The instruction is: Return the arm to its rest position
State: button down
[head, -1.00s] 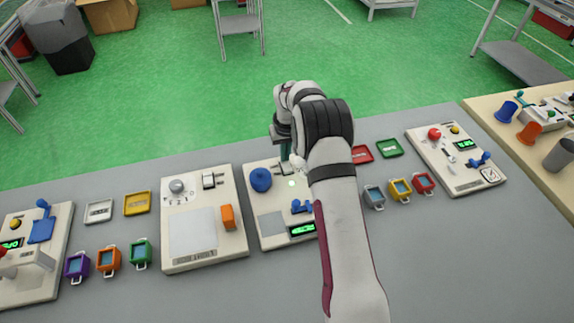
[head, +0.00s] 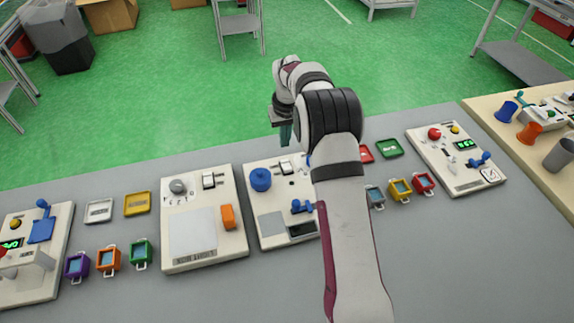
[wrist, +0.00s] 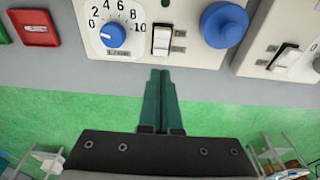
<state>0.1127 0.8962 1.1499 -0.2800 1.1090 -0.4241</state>
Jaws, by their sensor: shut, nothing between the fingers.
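My gripper (head: 286,136) shows in the head view above the far edge of the grey table, over the back of the middle panel (head: 265,222). In the wrist view its two green fingers (wrist: 160,77) are together with nothing between them. The fingertips appear just off the panel's edge, near a white rocker switch (wrist: 162,40). A blue dial (wrist: 112,35) with numbers 0 to 10 and a round blue knob (wrist: 224,24) sit beside that switch. In the head view my arm hides the right part of the middle panel.
Another panel (head: 192,240) with an orange block stands left of the middle one. Several small coloured bins and trays line the grey table (head: 110,295). A panel with a red button (head: 434,134) is at right.

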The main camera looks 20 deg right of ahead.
jog(key=shift+r, duration=0.3)
jog(key=s+a+r+m+g+y, duration=0.1)
jog(key=s+a+r+m, duration=0.15)
jog(key=s+r, duration=0.65)
jog(key=s+a+r+m, duration=0.1)
jog(key=s+a+r, duration=0.35)
jog(key=s, duration=0.75)
jog(key=s+a+f+m+g, duration=0.1)
jog(key=s+a+f+m, duration=0.1)
jog(key=s, duration=1.8)
jog(key=shift+s+a+f+y, duration=0.15)
jog(key=shift+s+y, duration=0.25)
